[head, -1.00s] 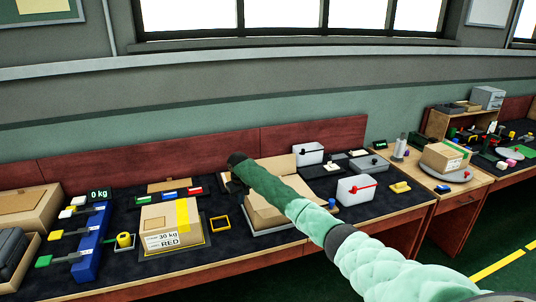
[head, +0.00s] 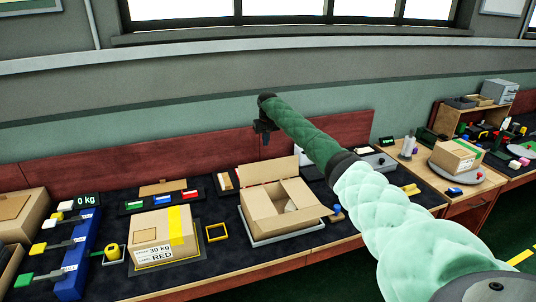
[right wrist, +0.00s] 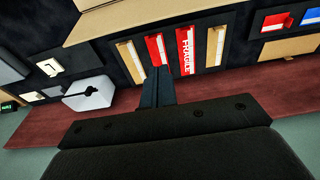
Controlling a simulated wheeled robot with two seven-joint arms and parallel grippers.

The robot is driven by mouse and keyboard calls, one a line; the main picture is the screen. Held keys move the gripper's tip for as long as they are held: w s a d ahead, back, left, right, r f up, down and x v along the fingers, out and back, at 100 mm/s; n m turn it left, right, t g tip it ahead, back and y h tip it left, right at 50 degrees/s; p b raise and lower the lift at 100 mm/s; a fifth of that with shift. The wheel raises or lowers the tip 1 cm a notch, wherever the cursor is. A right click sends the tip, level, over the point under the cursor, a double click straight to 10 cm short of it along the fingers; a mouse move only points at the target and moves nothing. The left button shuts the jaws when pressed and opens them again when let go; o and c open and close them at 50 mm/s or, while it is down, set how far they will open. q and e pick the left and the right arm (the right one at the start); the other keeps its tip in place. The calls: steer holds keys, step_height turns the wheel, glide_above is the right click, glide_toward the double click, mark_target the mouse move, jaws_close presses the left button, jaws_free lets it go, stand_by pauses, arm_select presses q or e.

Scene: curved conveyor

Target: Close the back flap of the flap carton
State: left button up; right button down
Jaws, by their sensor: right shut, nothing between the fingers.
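The flap carton (head: 262,215) stands open on a grey tray in the middle of the bench in the head view. Its back flap (head: 268,170) stands up at the far edge. The other flaps in sight lie folded down at the opening, partly uncovering the inside. My right gripper (head: 264,138) hangs above and behind the back flap, apart from it, near the red-brown back board. Its fingers (right wrist: 157,85) show pressed together and empty in the right wrist view. A tan cardboard edge (right wrist: 125,18) shows at the top there. My left gripper is out of view.
Label strips, one a red FRAGILE strip (right wrist: 186,50), lie near my right fingers. My right arm covers the bench behind the carton's right side.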

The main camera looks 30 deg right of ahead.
mark_target(270, 171)
steer(key=shift+w+f+p, duration=0.7)
steer(key=shift+f+p, duration=0.45)
steer(key=shift+f, duration=2.75)
arm_select(q)
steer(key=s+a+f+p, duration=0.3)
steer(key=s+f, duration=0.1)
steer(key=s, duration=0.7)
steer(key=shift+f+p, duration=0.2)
steer(key=shift+p, duration=0.1)
arm_select(e)
steer(key=s, duration=0.4)
steer(key=shift+a+r, duration=0.15)
steer(key=shift+r, duration=0.25)
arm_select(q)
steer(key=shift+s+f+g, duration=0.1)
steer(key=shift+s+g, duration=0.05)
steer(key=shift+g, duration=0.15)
